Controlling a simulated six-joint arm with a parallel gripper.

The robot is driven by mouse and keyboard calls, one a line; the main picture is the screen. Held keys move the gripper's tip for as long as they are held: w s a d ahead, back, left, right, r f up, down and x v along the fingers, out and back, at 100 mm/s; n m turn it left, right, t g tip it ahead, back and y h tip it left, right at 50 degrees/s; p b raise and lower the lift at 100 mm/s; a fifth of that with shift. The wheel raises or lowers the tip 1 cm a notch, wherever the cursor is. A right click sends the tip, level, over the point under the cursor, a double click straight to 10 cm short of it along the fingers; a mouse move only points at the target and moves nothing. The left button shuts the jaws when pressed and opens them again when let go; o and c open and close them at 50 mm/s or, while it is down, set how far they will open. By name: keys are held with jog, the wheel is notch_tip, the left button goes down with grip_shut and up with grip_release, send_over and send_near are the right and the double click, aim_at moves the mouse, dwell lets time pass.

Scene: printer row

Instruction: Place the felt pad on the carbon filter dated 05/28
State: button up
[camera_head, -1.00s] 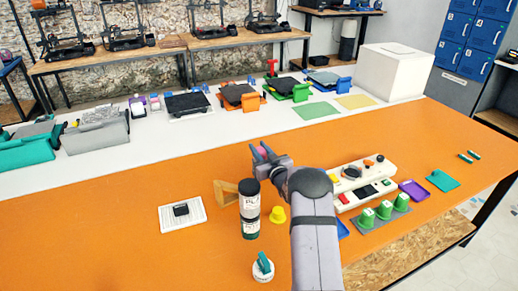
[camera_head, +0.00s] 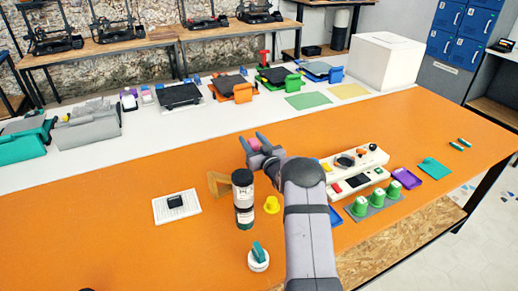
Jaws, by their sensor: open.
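My gripper (camera_head: 253,139) is open above the orange table, behind the dark bottle-like cylinder. A small pink thing (camera_head: 254,145) shows between its fingers; I cannot tell whether it is an object or part of the gripper. The dark cylinder (camera_head: 243,199) with white labels stands upright in front; its print is too small to read. A small black block (camera_head: 176,201) sits on a white base (camera_head: 163,213) at the left. I cannot tell which thing is the felt pad or which is the carbon filter dated 05/28.
A tan triangular frame (camera_head: 217,186) and a yellow knob-like piece (camera_head: 272,205) flank the cylinder. A white, teal-topped container (camera_head: 258,259) stands in front. Right of my arm are a cream panel (camera_head: 372,158), green cups (camera_head: 379,196) and a purple tray (camera_head: 406,178).

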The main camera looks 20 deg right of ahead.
jog(key=shift+s, duration=0.25)
jog(key=s+b, duration=0.2)
jog(key=s, duration=0.9)
jog(key=shift+s, duration=0.25)
jog(key=shift+r, duration=0.1)
